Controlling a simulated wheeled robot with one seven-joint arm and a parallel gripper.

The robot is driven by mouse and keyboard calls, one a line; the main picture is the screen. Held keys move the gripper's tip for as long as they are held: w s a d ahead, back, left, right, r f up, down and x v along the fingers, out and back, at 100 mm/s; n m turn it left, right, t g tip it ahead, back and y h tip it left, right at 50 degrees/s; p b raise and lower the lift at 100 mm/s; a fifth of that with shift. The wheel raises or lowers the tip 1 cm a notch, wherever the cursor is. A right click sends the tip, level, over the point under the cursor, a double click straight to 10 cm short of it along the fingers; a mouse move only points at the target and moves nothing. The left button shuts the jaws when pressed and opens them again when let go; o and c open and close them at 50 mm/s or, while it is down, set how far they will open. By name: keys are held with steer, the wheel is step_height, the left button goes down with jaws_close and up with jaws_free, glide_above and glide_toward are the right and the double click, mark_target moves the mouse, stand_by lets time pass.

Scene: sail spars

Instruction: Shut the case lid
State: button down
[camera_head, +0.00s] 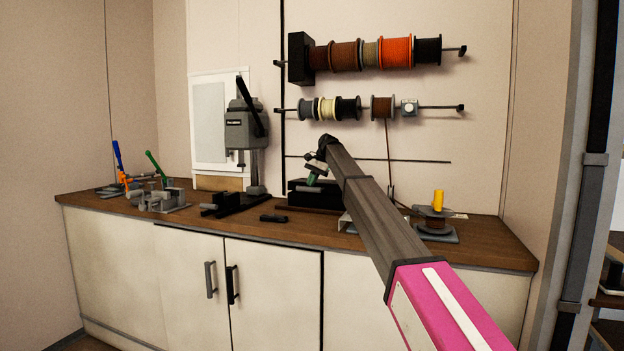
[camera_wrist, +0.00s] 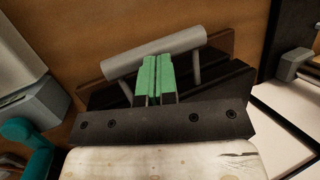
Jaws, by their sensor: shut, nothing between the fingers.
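The black case (camera_head: 320,200) sits on the wooden counter behind my arm, with a grey bar handle (camera_wrist: 165,52) on two posts. My gripper (camera_head: 312,179) is at the case, and its green fingers (camera_wrist: 156,72) are shut with nothing between them. In the wrist view the fingertips overlap the bar handle; I cannot tell whether they touch it. Dark panels of the case (camera_wrist: 228,88) show behind and to the right of the fingers. My arm and gripper hide part of the case, and I cannot tell how far its lid is open.
A grey press (camera_head: 245,130) stands left of the case. A spool with a yellow top (camera_head: 437,205) is at the right. Clamps and tools (camera_head: 160,200) lie at the far left. Spools (camera_head: 345,55) hang on wall rods above. A small black block (camera_head: 273,218) lies near the front edge.

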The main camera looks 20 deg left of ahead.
steer(key=shift+s+f, duration=0.1)
steer(key=shift+f, duration=0.3)
steer(key=shift+s+f, duration=0.1)
steer(key=shift+f, duration=0.25)
steer(key=v, duration=0.8)
